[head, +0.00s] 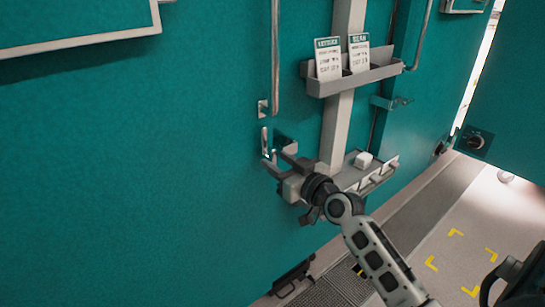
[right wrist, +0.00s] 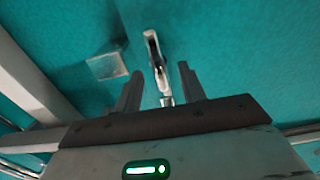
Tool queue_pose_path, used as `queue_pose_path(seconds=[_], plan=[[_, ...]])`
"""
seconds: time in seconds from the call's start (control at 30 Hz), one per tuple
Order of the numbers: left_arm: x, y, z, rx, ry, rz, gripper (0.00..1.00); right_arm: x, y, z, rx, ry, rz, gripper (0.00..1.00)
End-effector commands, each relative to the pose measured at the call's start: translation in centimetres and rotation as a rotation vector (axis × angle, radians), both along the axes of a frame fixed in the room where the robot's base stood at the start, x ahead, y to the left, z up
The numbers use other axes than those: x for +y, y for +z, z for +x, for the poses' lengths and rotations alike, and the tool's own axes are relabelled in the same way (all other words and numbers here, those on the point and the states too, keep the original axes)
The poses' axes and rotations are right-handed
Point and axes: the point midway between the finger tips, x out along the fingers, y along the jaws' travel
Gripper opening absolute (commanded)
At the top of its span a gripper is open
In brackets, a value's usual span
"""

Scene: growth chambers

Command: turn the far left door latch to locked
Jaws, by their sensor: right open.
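The door latch (head: 264,139) is a small metal lever on the teal door at the left, below a long vertical handle bar. It looks roughly upright in the head view. My right gripper (head: 277,161) is at the door just below the latch, its fingers pointing at the door. In the right wrist view the latch (right wrist: 154,55) stands out from the teal surface, and its lower end lies between the two open fingers of the right gripper (right wrist: 158,82). I cannot tell whether either finger touches it. My left gripper is not in view.
A grey rack (head: 365,79) with two label cards hangs on the post between the doors. Below it a small shelf (head: 352,178) with a white block is close to my right gripper. An open teal door (head: 515,90) stands at the right. The floor has yellow corner marks.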

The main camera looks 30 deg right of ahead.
Motion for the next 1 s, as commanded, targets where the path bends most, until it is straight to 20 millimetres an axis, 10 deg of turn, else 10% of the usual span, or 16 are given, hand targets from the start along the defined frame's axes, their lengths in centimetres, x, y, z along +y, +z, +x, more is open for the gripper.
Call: queue_pose_path(seconds=[0.53, 0.7, 1.0], plan=[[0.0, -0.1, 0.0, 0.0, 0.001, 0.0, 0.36, 0.2, 0.0, 2.7, 0.001, 0.0, 0.0, 0.4], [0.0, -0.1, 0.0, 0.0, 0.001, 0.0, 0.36, 0.2, 0.0, 2.7, 0.0, 0.0, 0.0, 0.0], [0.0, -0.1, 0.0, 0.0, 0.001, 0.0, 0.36, 0.8, -0.1, 3.1, 0.001, 0.01, 0.018, 0.0]])
